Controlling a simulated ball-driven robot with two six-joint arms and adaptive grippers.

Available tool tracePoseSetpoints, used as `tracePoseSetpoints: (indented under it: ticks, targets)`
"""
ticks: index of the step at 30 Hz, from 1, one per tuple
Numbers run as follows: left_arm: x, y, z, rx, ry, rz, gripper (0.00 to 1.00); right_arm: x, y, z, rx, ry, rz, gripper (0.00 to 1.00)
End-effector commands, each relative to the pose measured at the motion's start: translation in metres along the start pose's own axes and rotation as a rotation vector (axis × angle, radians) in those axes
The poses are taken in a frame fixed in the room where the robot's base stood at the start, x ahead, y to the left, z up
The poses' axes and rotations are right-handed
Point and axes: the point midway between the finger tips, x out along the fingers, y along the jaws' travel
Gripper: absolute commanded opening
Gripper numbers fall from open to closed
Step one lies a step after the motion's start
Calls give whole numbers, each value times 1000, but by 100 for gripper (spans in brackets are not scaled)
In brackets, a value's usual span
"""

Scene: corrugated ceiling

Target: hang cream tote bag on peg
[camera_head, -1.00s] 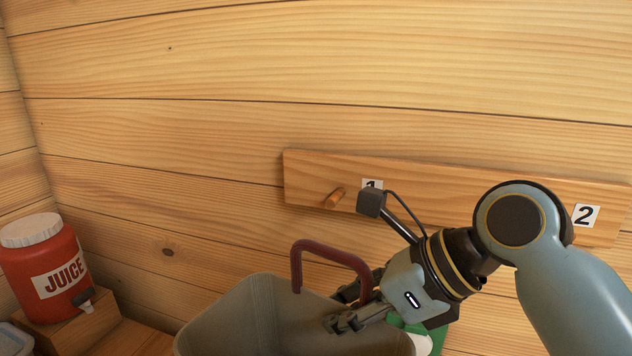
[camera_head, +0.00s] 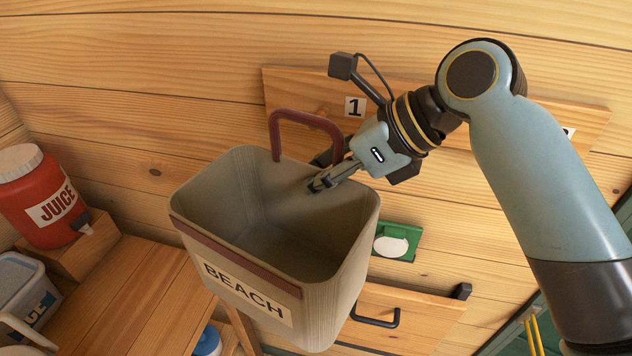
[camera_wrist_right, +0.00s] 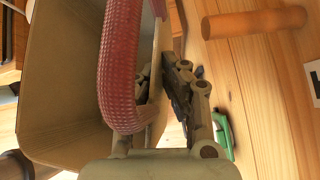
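The cream tote bag (camera_head: 279,222), marked BEACH, hangs open-topped in mid-air in front of the wall. Its dark red handle (camera_head: 303,115) stands up from the far rim and shows large in the right wrist view (camera_wrist_right: 122,60). My right gripper (camera_head: 318,182) is shut on the bag's far wall beside the handle. The wooden peg (camera_wrist_right: 255,22) sticks out from its board, to the right of the handle and apart from it in the wrist view. In the head view I cannot make out the peg behind the handle. My left gripper is not in view.
The peg board (camera_head: 300,85) carries a label 1 (camera_head: 355,106). A red juice jug (camera_head: 40,197) stands on a wooden block at left, near a grey tub (camera_head: 22,290). A green holder (camera_head: 397,241) and a drawer with a black handle (camera_head: 376,318) are below the board.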

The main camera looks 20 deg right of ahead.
Motion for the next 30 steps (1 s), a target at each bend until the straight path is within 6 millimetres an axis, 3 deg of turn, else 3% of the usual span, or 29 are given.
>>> tracePoseSetpoints:
  ticks: [30]
  targets:
    - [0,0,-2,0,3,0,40,11,-64,3,2,0,-1,0]
